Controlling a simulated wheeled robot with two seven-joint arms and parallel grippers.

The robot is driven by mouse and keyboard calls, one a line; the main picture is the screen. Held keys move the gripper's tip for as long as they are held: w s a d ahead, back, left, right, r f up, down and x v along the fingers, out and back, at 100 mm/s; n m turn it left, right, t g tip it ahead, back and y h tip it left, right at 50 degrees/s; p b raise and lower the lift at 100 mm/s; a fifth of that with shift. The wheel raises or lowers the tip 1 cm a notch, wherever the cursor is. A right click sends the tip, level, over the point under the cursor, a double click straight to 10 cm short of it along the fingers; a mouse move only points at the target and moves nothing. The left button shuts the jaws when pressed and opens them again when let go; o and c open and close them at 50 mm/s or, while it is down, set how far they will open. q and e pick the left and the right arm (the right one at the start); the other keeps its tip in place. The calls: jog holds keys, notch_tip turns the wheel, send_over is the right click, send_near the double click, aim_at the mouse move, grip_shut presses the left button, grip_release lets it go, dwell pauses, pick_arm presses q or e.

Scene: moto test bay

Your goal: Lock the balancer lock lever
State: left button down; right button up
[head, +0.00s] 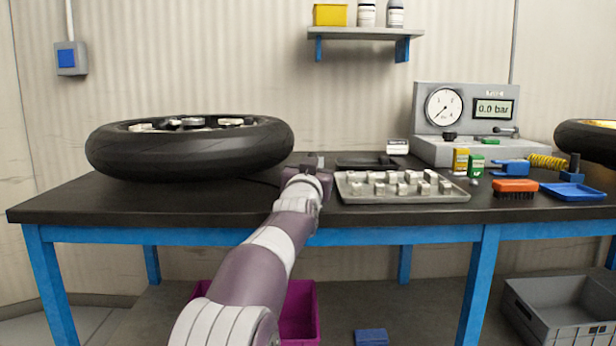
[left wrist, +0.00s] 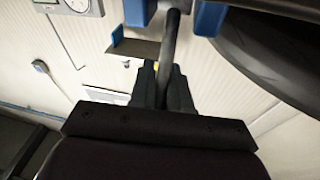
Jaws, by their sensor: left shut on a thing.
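My left gripper (head: 308,163) is over the bench between the wheel and the tray of metal pieces. In the left wrist view the gripper (left wrist: 163,88) has its fingers closed around a dark rod, which looks like the lock lever (left wrist: 171,38). The rod runs up from the fingers to a mount with a blue block (left wrist: 208,18) on one side and another blue block (left wrist: 137,12) on the other. In the head view the gripper and arm hide the lever. I cannot tell whether it is locked. My right gripper is in neither view.
A black-tyred wheel (head: 190,155) lies flat at the bench's left. The tray (head: 400,199) with several metal pieces is just right of my gripper. A gauge unit (head: 470,145), an orange brush (head: 515,186) and a blue tray (head: 572,192) are farther right.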

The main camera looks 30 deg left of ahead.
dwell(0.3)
pick_arm(q)
jog(key=c, duration=1.2)
grip_release()
jog(key=shift+s+d+f, duration=0.1)
jog(key=p+v, duration=0.2)
jog(key=v, duration=1)
jog(key=shift+s+d+f, duration=0.1)
jog(key=shift+s+f, duration=0.1)
jog(key=shift+f, duration=0.05)
